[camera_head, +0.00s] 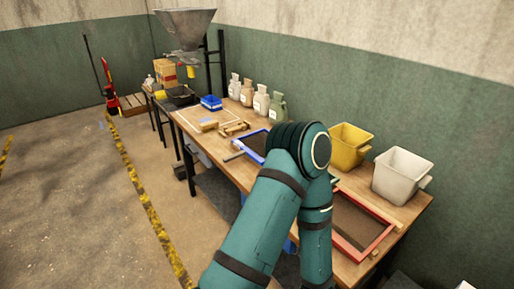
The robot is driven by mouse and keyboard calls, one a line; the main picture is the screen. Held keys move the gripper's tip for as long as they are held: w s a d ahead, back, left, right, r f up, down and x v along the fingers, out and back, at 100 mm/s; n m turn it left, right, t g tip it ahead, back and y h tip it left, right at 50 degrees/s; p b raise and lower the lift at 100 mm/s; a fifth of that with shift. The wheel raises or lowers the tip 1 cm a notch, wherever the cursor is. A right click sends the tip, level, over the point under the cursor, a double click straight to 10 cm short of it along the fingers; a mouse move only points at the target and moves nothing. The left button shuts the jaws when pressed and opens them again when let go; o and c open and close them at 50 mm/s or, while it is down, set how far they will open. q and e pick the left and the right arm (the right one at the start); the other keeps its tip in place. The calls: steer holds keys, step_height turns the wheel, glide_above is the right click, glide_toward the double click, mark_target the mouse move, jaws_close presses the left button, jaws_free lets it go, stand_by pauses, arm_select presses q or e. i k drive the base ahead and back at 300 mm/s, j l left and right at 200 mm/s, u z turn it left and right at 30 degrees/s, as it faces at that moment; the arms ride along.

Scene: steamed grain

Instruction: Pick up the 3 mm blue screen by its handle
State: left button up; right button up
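A blue-framed screen (246,148) lies on the wooden workbench (208,144), just left of my bent teal arm. A short light handle (234,156) sticks out from its front-left side over the bench edge. My arm hides the right part of this screen. I cannot read a mesh size on it. A red-framed screen (388,237) with brown mesh lies at the near right end of the bench. Neither of my grippers shows; one arm folds down at its elbow and its far end is hidden or out of frame.
A yellow bin (348,148) and a white bin (402,175) stand along the wall. A metal hopper (185,30) stands beyond. The floor at left is clear.

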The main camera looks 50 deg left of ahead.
mark_target(245, 150)
steer(key=u, duration=1.6)
steer(key=i+j, duration=0.5)
steer(key=j, duration=0.15)
